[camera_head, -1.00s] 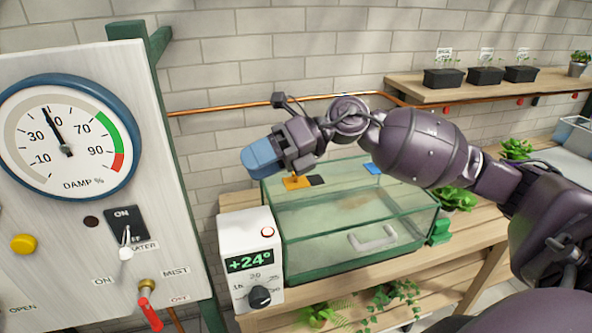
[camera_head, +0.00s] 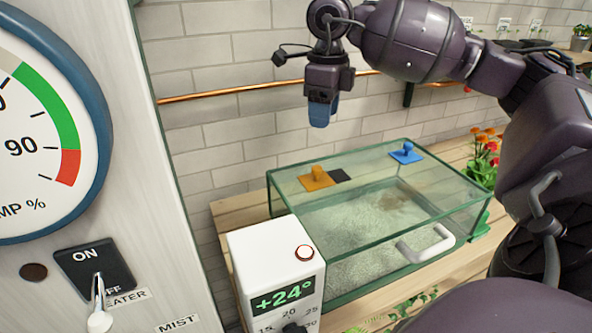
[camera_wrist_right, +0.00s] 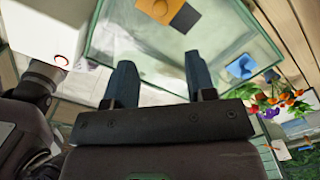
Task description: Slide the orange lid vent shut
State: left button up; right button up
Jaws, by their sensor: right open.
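The orange lid vent (camera_head: 317,178) is a flat orange slide with a small knob on top of the glass tank's lid. A dark square opening (camera_head: 341,175) shows beside it on its right. In the right wrist view the orange vent (camera_wrist_right: 160,9) is at the top edge, with the dark square (camera_wrist_right: 186,17) next to it. My right gripper (camera_head: 321,122) points down with blue fingers, above and behind the tank, apart from the vent. In the wrist view its fingers (camera_wrist_right: 161,85) are spread with nothing between them. My left gripper is not in view.
The glass tank (camera_head: 290,213) has a green frame, a white handle (camera_head: 425,245) and a blue knobbed slide (camera_head: 406,154). A white thermostat box (camera_head: 268,258) stands at its front left. A gauge panel (camera_head: 160,150) fills the left. Red and orange flowers (camera_head: 483,160) stand at right.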

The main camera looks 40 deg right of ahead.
aim_at(318, 167)
jog(key=f, duration=0.8)
jog(key=w+f+b, duration=0.1)
jog(key=f, duration=0.3)
jog(key=shift+a+f, duration=0.1)
jog(key=shift+f, duration=0.3)
grip_shut()
